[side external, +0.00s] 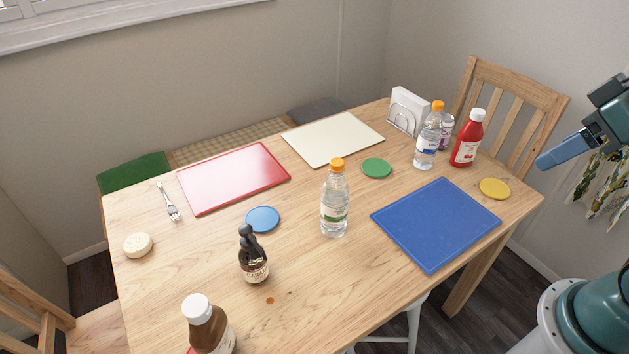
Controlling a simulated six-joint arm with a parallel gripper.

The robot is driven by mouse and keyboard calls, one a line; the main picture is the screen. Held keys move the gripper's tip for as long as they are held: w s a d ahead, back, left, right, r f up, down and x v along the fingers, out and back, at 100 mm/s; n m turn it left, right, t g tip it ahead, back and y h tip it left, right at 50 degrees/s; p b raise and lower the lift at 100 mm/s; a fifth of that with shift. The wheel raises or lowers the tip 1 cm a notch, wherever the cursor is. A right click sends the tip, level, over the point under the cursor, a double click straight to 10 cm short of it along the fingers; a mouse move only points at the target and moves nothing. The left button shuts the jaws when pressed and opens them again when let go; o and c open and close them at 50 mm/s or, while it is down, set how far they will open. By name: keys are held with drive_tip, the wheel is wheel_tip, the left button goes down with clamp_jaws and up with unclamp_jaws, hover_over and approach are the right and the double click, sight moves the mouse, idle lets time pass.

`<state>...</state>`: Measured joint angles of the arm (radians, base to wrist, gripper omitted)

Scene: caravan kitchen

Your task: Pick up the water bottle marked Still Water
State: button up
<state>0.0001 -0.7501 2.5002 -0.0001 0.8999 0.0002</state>
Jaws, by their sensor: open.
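A clear water bottle with an orange cap and a green and white label (335,203) stands upright near the table's middle. The label words are too small to read, so I cannot tell which is marked Still Water. My gripper (556,154) is open and empty at the right edge, above and beyond the table's right end, apart from all the bottles.
A blue board (436,223) lies flat at the right. A dark sauce bottle (253,260) stands front-left of the middle bottle. A chair (512,92) stands behind the table's right end.

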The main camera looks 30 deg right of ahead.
drive_tip(key=shift+c, duration=0.9)
